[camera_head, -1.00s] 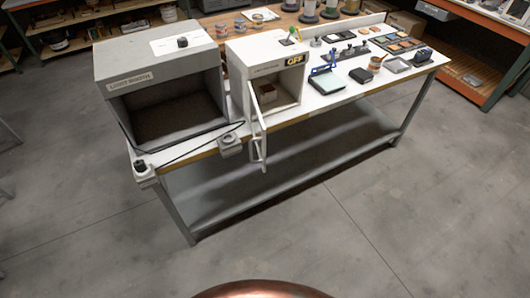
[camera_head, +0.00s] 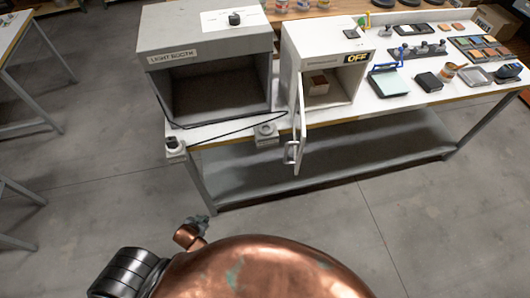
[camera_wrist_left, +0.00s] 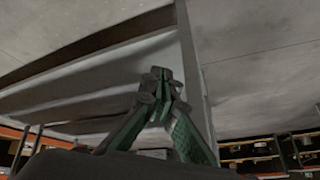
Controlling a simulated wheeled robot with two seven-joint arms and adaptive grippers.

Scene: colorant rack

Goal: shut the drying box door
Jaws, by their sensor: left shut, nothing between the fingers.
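The white drying box (camera_head: 334,45) stands on the bench, with a display reading OFF on its front. Its door (camera_head: 301,117) is open and swung out towards me, past the bench's front edge, with a handle (camera_head: 291,153) on it. A small brown and white block (camera_head: 318,86) sits inside the box. My left gripper (camera_head: 203,220) is low in front of the bench, left of the door and apart from it. In the left wrist view the gripper's green fingers (camera_wrist_left: 162,84) meet at the tips, empty. My right gripper is not in view.
A grey light booth (camera_head: 205,35) stands left of the drying box. A black cable (camera_head: 225,133) and a small grey fixture (camera_head: 266,132) lie along the bench front. A bench leg (camera_wrist_left: 193,75) shows behind the fingers in the wrist view. The floor before the bench is clear.

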